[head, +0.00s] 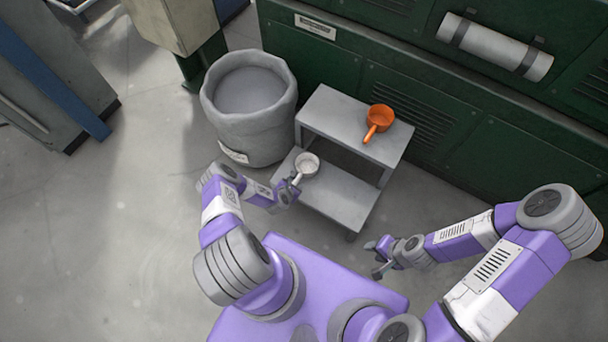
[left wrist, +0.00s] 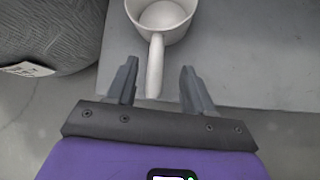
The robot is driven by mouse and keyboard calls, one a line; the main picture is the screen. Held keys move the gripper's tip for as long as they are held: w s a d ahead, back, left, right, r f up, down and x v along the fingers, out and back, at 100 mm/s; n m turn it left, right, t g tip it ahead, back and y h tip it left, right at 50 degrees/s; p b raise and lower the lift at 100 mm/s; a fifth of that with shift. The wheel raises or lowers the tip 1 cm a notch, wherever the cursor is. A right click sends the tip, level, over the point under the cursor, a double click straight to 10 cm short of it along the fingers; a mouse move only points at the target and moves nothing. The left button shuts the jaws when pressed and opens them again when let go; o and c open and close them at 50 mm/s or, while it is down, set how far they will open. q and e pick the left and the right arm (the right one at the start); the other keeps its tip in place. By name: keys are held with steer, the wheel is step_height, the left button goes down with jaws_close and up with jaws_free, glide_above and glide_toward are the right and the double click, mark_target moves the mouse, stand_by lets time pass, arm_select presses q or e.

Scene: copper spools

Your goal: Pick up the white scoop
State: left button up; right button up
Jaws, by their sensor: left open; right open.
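The white scoop (head: 308,164) rests on the lower step of a grey step stand, its handle pointing toward my left gripper. In the left wrist view the scoop (left wrist: 161,14) has its cup at the top and its handle (left wrist: 155,66) running down between my left fingers. My left gripper (head: 293,185) is open, with a finger on each side of the handle and gaps on both sides; it also shows in the left wrist view (left wrist: 157,88). My right gripper (head: 374,258) is open and empty, in front of the stand at right.
An orange scoop (head: 377,121) sits on the upper step of the grey stand (head: 335,110). A grey bin (head: 250,140) stands close to the left of the stand and also shows in the left wrist view (left wrist: 50,35). Green cabinets (head: 480,150) stand behind. The floor at left is clear.

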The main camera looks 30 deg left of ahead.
mark_target(297, 179)
arm_select(q)
steer(key=shift+w+a+f+n, duration=0.1)
steer(key=shift+a+f+n, duration=0.2)
steer(key=shift+f, duration=0.2)
steer(key=b+x, duration=0.4)
steer(key=x, duration=0.3)
steer(key=shift+w, duration=0.1)
jaws_close()
